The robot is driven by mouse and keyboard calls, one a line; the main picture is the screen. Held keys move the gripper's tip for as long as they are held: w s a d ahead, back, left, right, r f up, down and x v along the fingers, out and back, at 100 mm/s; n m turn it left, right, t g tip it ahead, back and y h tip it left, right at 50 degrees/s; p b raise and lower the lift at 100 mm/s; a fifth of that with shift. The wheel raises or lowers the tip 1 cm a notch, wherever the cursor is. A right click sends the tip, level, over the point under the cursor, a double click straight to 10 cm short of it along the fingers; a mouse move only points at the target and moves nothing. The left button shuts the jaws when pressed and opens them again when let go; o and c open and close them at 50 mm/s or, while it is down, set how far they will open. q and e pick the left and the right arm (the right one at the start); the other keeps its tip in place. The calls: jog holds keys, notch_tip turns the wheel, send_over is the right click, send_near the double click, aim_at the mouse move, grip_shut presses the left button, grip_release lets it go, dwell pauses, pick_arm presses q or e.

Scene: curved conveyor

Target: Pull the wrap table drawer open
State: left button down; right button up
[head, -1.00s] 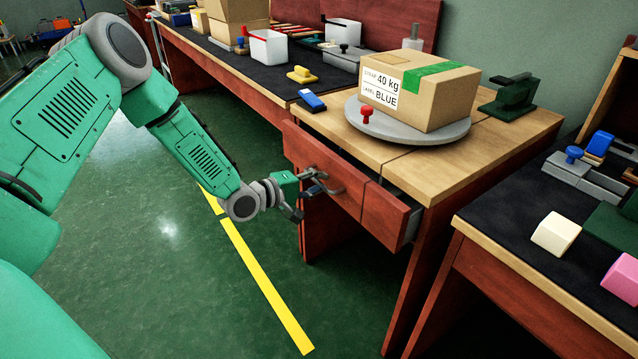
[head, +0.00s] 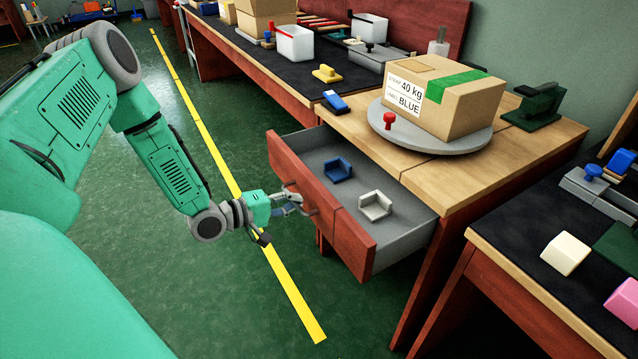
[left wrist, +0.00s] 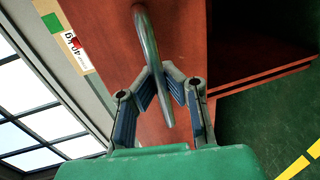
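The wrap table (head: 453,183) has a red-brown drawer (head: 350,236) that stands well open, its grey inside showing. A blue bracket-like piece (head: 338,170) and a white one (head: 375,206) lie in it. My left gripper (head: 290,203) is at the drawer's front. In the left wrist view the curved metal handle (left wrist: 148,38) runs between the fingers of my left gripper (left wrist: 163,76), which are closed in around it. The drawer front (left wrist: 186,45) lies behind the handle. My right gripper is not in view.
A cardboard box (head: 455,108) sits on a round grey turntable (head: 390,138) on the table top. Another black-topped table (head: 520,240) stands close at the right. Green floor (head: 215,310) with a yellow line (head: 285,285) is clear before the drawer.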

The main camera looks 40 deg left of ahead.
pick_arm(q)
jog(key=f+p+v, duration=0.1)
jog(key=p+v, duration=0.1)
jog(key=v, duration=0.6)
jog(key=shift+s+f, duration=0.45)
jog(key=shift+f, duration=0.15)
jog(key=shift+a, duration=0.1)
jog(key=c, duration=1.6)
grip_release()
jog(key=shift+w, duration=0.1)
jog(key=shift+r, duration=0.1)
jog(key=v, duration=1.2)
jog(key=shift+a, duration=0.15)
